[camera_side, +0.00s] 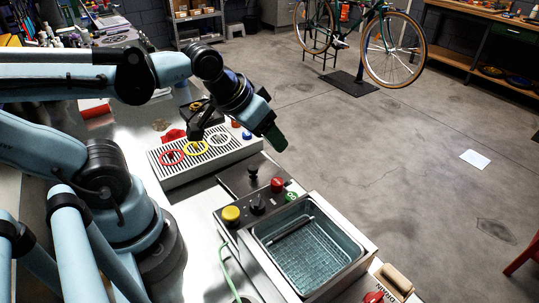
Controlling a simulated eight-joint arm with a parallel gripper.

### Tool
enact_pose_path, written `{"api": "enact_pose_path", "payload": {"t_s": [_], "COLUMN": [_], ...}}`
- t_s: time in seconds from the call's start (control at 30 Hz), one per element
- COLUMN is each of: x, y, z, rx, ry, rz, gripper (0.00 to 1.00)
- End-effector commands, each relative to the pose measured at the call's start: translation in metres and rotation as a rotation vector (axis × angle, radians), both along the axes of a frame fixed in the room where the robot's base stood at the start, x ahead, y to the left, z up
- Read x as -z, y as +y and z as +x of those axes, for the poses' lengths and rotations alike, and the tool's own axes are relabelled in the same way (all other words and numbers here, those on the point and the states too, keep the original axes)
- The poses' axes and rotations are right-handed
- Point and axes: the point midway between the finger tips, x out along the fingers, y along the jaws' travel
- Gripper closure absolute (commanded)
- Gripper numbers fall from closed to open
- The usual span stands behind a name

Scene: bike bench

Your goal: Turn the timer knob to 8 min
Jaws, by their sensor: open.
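A metal basin unit (372,253) stands at the front of the bench, with a dark control panel on its left side. On the panel are a black knob (257,204), a large yellow button (231,215), a red button (277,184) and a green button (291,197). The black knob looks like the timer knob, but its markings are too small to read. My gripper (237,142) is open and empty, above and behind the panel, over the slotted tray's right end. It is apart from the knob.
A slotted metal tray (165,179) with red, yellow and white rings lies behind the panel. A dark plate with another black knob (253,172) sits between them. A green cable (228,262) runs along the panel's left.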

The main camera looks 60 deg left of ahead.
Motion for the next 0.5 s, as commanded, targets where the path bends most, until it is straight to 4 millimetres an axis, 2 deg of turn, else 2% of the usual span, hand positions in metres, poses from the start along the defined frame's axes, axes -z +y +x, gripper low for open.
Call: {"api": "enact_pose_path", "payload": {"t_s": [0.2,0.5], "x": [0.0007,0.0006], "y": [0.0072,0.0079], "z": [0.0028,0.0034], "rx": [0.057,0.065], "ry": [-0.052,-0.059], "rz": [0.053,0.062], "gripper": [0.42,0.42]}}
